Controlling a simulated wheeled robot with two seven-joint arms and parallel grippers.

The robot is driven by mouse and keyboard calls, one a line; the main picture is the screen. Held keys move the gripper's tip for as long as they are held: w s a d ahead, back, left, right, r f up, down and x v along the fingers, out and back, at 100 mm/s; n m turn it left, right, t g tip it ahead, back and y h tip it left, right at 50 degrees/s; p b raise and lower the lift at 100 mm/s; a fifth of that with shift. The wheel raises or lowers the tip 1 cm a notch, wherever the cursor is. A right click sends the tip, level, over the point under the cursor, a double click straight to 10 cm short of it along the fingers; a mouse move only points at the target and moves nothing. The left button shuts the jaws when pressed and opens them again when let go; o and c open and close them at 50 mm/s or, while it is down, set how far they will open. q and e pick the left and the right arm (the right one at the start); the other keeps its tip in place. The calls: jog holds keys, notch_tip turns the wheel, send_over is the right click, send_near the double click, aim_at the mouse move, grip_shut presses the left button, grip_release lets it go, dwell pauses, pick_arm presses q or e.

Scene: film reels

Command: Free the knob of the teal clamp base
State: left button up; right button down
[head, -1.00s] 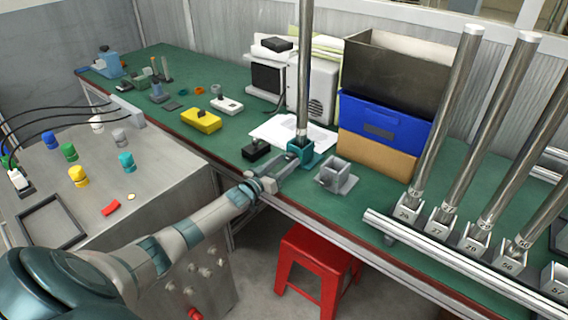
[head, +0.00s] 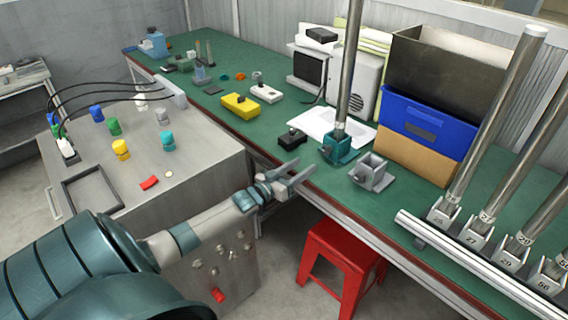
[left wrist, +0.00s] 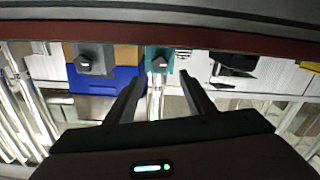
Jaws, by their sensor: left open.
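The teal clamp base (head: 338,150) stands on the green bench near its front edge and holds an upright metal pole (head: 350,70). In the left wrist view the teal clamp base (left wrist: 168,53) is at the top centre, with its dark knob (left wrist: 159,63) facing me. I cannot tell how tight the knob is. My left gripper (head: 303,172) is open and empty, apart from the clamp base and in front of the bench edge. In the left wrist view its fingers (left wrist: 162,82) lie either side of the line to the knob. My right gripper is not in view.
A grey clamp base (head: 372,174) without a pole stands right of the teal one. A black box (head: 292,139) is to its left. Blue (head: 425,122) and brown bins stand behind. A red stool (head: 340,250) stands below the bench edge. Several poles are racked at right.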

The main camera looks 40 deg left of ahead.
pick_arm(q)
jog(key=s, duration=0.7)
jog(key=shift+s+a, duration=0.3)
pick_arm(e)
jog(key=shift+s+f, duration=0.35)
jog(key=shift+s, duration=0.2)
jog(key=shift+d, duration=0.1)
